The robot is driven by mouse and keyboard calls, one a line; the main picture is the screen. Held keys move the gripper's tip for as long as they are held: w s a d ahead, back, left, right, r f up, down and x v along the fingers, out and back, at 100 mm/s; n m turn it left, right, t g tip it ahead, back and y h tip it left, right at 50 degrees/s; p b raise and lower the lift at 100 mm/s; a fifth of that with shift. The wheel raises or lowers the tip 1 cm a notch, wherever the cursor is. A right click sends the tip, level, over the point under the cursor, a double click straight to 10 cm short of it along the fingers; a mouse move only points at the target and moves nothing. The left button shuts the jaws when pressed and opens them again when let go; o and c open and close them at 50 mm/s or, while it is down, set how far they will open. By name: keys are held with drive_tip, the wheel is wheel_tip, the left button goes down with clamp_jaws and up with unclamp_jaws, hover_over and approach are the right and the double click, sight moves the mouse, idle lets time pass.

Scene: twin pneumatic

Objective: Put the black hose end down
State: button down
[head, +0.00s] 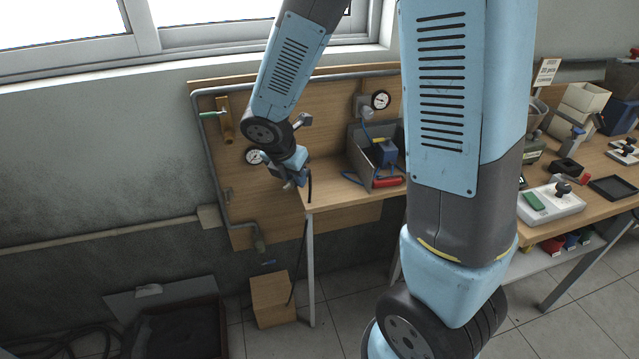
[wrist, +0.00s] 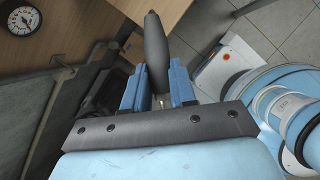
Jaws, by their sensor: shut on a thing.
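The black hose end (wrist: 154,50) is a thick dark sleeve, held between the blue fingers of my gripper (wrist: 156,88) in the wrist view. A thin black hose (head: 303,245) hangs from near the gripper, past the bench edge, down toward the floor by a wooden box (head: 271,298). Whether the hose end touches the bench cannot be told.
A grey bin (head: 362,150) with a blue tool stands on the bench, a red-handled item (head: 388,182) in front. Gauges (head: 381,100) are on the wooden backboard (head: 230,160). A low dark tray (head: 185,328) is on the floor at left. The bench's front left is largely clear.

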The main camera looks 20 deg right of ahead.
drive_tip(key=w+d, duration=0.1)
drive_tip(key=w+d+f, duration=0.1)
drive_tip(key=w, duration=0.1)
drive_tip(key=w+d+f, duration=0.1)
drive_tip(key=shift+w+f, duration=0.2)
drive_tip(key=shift+w, duration=0.1)
hover_over(313, 192)
drive_tip(key=s+a, duration=0.1)
drive_tip(key=f, duration=0.5)
drive_tip(key=shift+s+a+f, duration=0.2)
drive_tip(key=shift+f, duration=0.1)
drive_tip(key=shift+x, duration=1.15)
drive_tip(key=shift+s+a+f, duration=0.15)
drive_tip(key=shift+f, duration=0.6)
drive_tip(key=c, duration=0.9)
unclamp_jaws()
